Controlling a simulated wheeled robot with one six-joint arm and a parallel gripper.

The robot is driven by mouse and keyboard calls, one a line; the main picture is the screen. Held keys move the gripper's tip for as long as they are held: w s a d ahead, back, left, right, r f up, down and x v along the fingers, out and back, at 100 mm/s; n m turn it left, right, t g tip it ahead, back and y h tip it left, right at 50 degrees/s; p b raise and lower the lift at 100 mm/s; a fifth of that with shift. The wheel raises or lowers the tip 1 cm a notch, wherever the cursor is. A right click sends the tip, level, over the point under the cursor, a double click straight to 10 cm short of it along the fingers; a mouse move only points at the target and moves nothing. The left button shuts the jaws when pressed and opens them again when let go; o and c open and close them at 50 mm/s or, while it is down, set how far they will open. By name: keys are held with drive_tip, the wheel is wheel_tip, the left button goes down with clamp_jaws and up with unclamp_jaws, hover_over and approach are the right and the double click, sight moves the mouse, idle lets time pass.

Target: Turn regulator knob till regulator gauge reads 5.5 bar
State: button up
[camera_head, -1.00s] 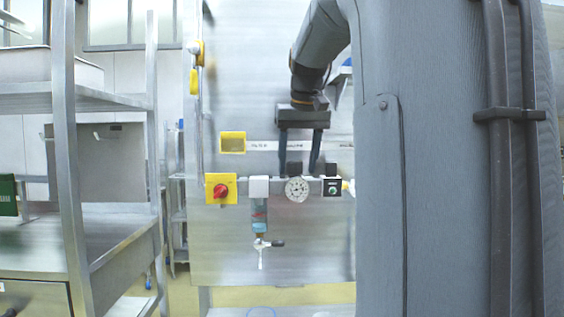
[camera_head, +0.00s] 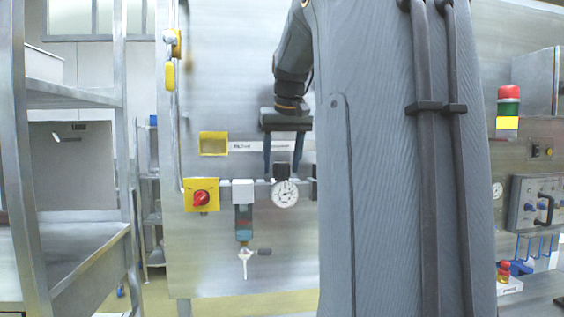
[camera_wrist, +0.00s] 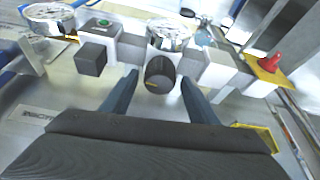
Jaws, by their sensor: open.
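The dark regulator knob (camera_head: 282,171) sits on top of the regulator, right above the round white regulator gauge (camera_head: 285,193). The gauge faces the head camera, but its needle is too small to read. My gripper (camera_head: 282,175) points down over the knob, open, one finger on each side. In the wrist view the knob (camera_wrist: 160,75) stands between the fingertips of my gripper (camera_wrist: 159,77), with a gap on both sides. The gauge (camera_wrist: 170,35) shows behind the knob there, its face strongly slanted and unreadable.
A red rotary switch on a yellow plate (camera_head: 201,196) is left of the regulator. A filter bowl with a valve (camera_head: 243,222) hangs between them. In the wrist view a dark block (camera_wrist: 91,59) and a green button (camera_wrist: 103,22) lie close left. A steel shelf (camera_head: 75,93) stands left.

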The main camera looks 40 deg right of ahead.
drive_tip(key=shift+f, duration=0.15)
drive_tip(key=shift+c, duration=0.4)
drive_tip(key=c, duration=1)
drive_tip(key=shift+o, duration=0.2)
drive_tip(key=shift+m, duration=0.3)
drive_tip(key=m+g+h, duration=0.1)
drive_tip(key=m, duration=0.2)
drive_tip(key=shift+m, duration=0.3)
drive_tip(key=m+g, duration=0.1)
drive_tip(key=m, duration=0.1)
drive_tip(key=m+g+h, duration=0.1)
drive_tip(key=m, duration=0.2)
drive_tip(key=shift+m, duration=0.3)
drive_tip(key=m+g+p, duration=0.1)
drive_tip(key=m+g, duration=0.1)
drive_tip(key=m, duration=0.3)
drive_tip(key=shift+d, duration=0.1)
drive_tip(key=shift+m+g+p, duration=0.5)
drive_tip(key=shift+m+g, duration=0.4)
drive_tip(key=shift+m, duration=1.6)
